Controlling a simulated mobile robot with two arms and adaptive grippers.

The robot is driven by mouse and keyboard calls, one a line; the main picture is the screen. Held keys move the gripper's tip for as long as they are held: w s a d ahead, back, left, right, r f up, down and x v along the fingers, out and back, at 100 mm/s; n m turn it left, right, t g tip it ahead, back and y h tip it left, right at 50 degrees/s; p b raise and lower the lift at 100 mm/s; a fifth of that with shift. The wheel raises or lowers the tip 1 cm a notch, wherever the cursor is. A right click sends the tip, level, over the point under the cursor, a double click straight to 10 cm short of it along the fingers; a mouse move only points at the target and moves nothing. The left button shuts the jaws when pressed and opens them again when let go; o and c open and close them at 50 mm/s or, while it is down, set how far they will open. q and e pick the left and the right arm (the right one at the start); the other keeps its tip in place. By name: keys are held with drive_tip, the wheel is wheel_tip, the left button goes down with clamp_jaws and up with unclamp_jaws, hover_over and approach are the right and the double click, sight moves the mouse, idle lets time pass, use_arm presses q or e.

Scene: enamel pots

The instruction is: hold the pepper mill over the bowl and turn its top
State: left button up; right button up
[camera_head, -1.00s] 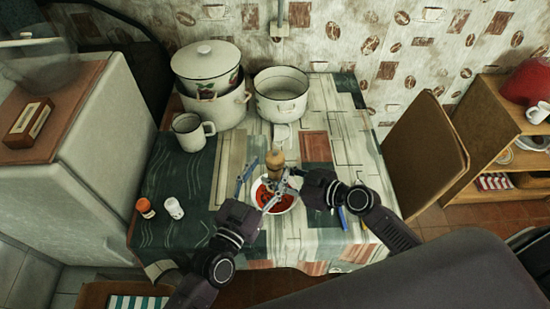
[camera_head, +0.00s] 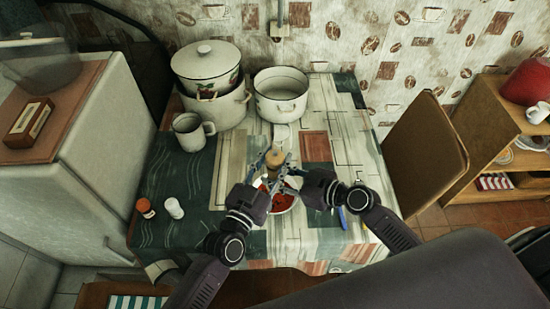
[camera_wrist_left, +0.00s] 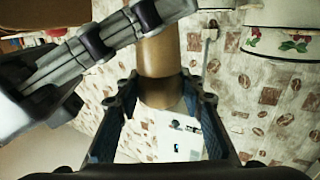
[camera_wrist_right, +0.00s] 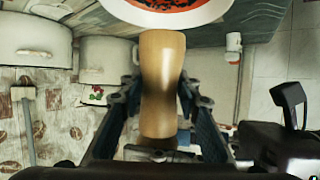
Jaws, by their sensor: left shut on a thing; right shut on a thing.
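The wooden pepper mill (camera_head: 275,159) is held upright over the white bowl (camera_head: 294,203) of red food. My left gripper (camera_head: 271,163) is shut on the mill's top; in the left wrist view the mill (camera_wrist_left: 158,50) runs between its fingers (camera_wrist_left: 162,98). My right gripper (camera_head: 286,171) is shut on the mill's body lower down; in the right wrist view the mill (camera_wrist_right: 162,75) passes between its fingers (camera_wrist_right: 160,105). The bowl (camera_wrist_right: 195,19) also shows at the top of that view. My grippers hide part of the bowl and mill in the head view.
A white mug (camera_head: 188,134), stacked pots (camera_head: 207,65) and an open pot (camera_head: 281,97) stand at the back. An orange-lidded jar (camera_head: 145,207) and a white shaker (camera_head: 173,208) stand at the left. A chair (camera_head: 423,155) is at the right. The table's left front is mostly clear.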

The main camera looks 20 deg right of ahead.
use_arm(q)
drive_tip(key=shift+c, duration=0.7)
drive_tip(key=shift+d+r+m+h, duration=0.15)
drive_tip(key=shift+r+m+h, duration=0.05)
drive_tip(key=shift+m+h, duration=0.1)
drive_tip(key=shift+g+h, duration=0.3)
drive_tip(key=shift+g, duration=0.1)
drive_tip(key=shift+d+r+m+g+h, duration=0.1)
drive_tip(key=shift+m+g+h, duration=0.7)
drive_tip(key=shift+m+g, duration=0.25)
drive_tip(key=shift+m+g+h, duration=0.7)
drive_tip(key=shift+m+g, duration=0.45)
drive_tip(key=shift+g, duration=0.6)
drive_tip(key=shift+m+g+h, duration=0.7)
drive_tip(key=shift+m+g, duration=0.4)
drive_tip(key=shift+g, duration=0.6)
drive_tip(key=shift+m+g, duration=0.3)
drive_tip(key=shift+g, duration=0.1)
drive_tip(key=shift+a, duration=0.2)
drive_tip(key=o, duration=1.2)
drive_tip(key=shift+f, duration=0.25)
